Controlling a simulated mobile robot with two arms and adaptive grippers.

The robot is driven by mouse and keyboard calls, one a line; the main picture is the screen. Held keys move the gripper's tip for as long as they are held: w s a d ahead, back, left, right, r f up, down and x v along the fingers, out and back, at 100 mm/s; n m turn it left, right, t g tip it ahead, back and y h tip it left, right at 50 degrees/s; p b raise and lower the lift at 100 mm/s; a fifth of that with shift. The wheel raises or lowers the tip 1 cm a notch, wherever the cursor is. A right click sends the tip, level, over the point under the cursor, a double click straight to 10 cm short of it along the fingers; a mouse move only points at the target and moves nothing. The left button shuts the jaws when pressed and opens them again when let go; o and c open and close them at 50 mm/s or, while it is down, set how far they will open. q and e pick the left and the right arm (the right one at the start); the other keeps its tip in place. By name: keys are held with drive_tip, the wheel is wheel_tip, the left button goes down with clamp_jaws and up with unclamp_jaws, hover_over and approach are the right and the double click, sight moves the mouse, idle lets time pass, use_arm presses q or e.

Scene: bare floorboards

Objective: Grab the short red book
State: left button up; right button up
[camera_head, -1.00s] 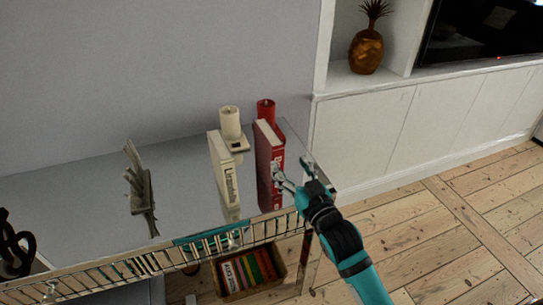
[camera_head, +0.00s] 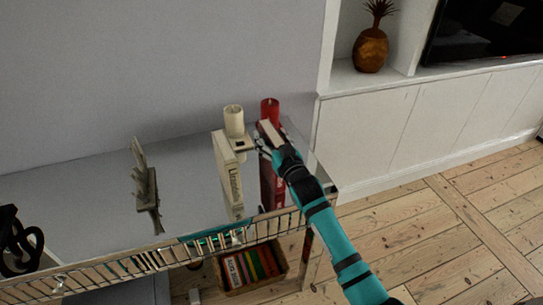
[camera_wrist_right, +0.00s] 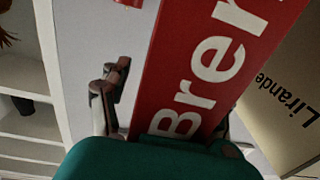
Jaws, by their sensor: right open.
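The red book (camera_head: 266,182) stands upright on the shelf top, with its pale page edges showing at the top. In the right wrist view the red book (camera_wrist_right: 215,62) fills the middle, with large white letters on its spine. My right gripper (camera_head: 267,143) is at the upper part of the book. It is open, with one finger (camera_wrist_right: 106,95) to the left of the spine in the wrist view, apart from it. The other finger is mostly hidden on the far side. My left gripper is not in view.
A cream book (camera_head: 230,180) stands left of the red one, with a cream candle (camera_head: 233,121) behind it. A red candle (camera_head: 270,110) is behind the red book. A wire rail (camera_head: 150,258) runs along the front. A grey ornament (camera_head: 146,190) stands further left.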

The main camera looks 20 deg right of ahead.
drive_tip(key=shift+c, duration=0.4)
clamp_jaws()
drive_tip(key=shift+r, duration=0.15)
